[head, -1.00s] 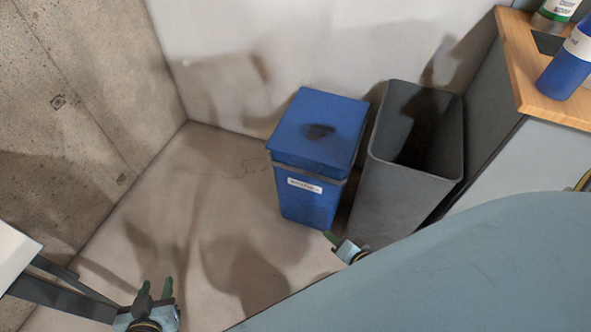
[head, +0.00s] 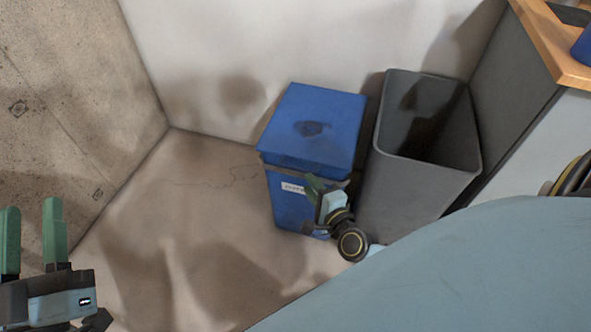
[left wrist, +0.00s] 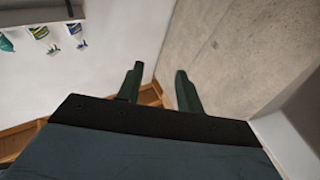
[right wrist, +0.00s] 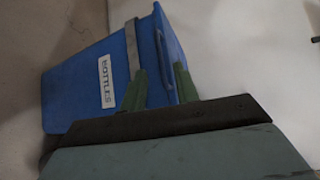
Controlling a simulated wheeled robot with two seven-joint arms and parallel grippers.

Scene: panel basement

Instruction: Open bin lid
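The blue bin (head: 292,209) stands on the floor near the back wall. Its blue lid (head: 310,123) is closed, with a dark patch on top and a grey band under it. In the right wrist view the bin (right wrist: 85,87) shows a white "BOTTLES" label, and the lid (right wrist: 150,45) has a handle on its side. My right gripper (head: 316,187) is in front of the bin, just below the lid's front edge. Its fingers (right wrist: 156,82) are apart with nothing between them; contact with the bin is unclear. My left gripper (head: 32,235) is open and empty at the far left, away from the bin.
A grey open-topped bin (head: 412,190) stands close to the right of the blue bin. A grey cabinet with a wooden top (head: 560,45) is further right. A concrete wall (head: 60,110) is at the left. The floor (head: 190,230) left of the blue bin is clear.

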